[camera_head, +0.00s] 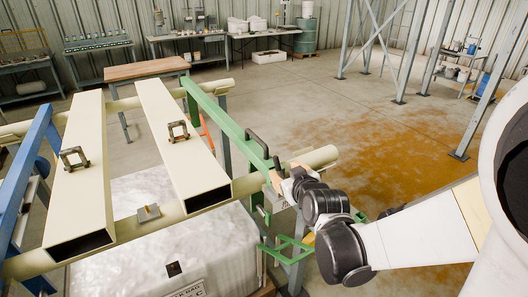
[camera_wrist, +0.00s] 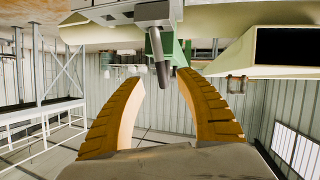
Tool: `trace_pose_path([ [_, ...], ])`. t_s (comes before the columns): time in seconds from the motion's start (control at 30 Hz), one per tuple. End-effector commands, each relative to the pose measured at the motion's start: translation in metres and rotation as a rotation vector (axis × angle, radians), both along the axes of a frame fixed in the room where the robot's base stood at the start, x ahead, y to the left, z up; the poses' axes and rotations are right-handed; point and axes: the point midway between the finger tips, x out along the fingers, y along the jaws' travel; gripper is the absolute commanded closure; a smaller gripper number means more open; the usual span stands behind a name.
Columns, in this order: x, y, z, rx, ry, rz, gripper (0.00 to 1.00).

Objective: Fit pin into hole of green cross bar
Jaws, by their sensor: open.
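The green cross bar (camera_head: 226,117) runs from the back toward my arm, along the right side of the cream beams. A dark bent rod (camera_head: 257,143) stands up at its near end. The wrist view, which looks upside down, shows a grey rod (camera_wrist: 162,72) in front of a green part (camera_wrist: 172,47). This may be the pin; I cannot tell whether it is the same dark rod. My gripper (camera_head: 275,180) is beside the bar's near end. In the wrist view its yellow fingers (camera_wrist: 160,78) are open, with the rod's end showing between their tips. The hole is not clearly visible.
Two cream beams (camera_head: 180,140) with shackle-like loops rest over a white bulk bag (camera_head: 215,245). A cream round tube (camera_head: 318,157) ends close to my gripper. A blue beam (camera_head: 27,160) stands at left. The floor (camera_head: 390,150) at right is open.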

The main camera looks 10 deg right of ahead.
Motion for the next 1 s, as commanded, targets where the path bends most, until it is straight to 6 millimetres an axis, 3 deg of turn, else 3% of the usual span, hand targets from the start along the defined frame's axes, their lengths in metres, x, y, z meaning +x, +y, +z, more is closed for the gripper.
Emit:
trace_pose_path([
  [0.5, 0.056, 0.003, -0.029, 0.000, 0.001, 0.001, 0.59],
  [0.8, 0.061, 0.003, -0.030, 0.001, 0.001, 0.000, 0.59],
  [0.93, 0.061, 0.003, -0.030, 0.001, 0.001, 0.000, 0.97],
  [1.0, 0.061, 0.003, -0.030, 0.001, 0.001, 0.000, 1.00],
])
